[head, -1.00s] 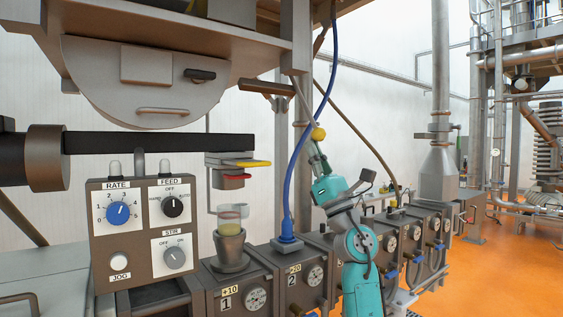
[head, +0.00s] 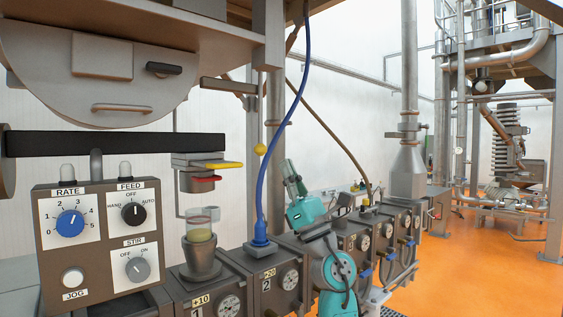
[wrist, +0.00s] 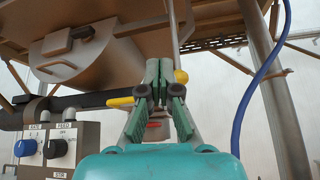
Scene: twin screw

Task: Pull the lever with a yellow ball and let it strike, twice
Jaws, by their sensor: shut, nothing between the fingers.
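The lever's yellow ball (head: 260,149) hangs at the end of a thin rod, which looks close to upright in the head view. In the wrist view the ball (wrist: 181,76) shows just right of my fingertips, apparently beyond them. My gripper (head: 289,166) is teal with dark fingers pointing up. It stands to the right of the ball and a little below it in the head view, with a gap between. In the wrist view my fingers (wrist: 160,92) are closed together and hold nothing.
A drum housing (head: 105,60) hangs at upper left above a control box (head: 100,243). A yellow flat handle (head: 224,165) sits above a glass cup (head: 202,222). A blue cable (head: 287,120) runs down near the lever to numbered units. Orange floor (head: 480,255) lies clear at right.

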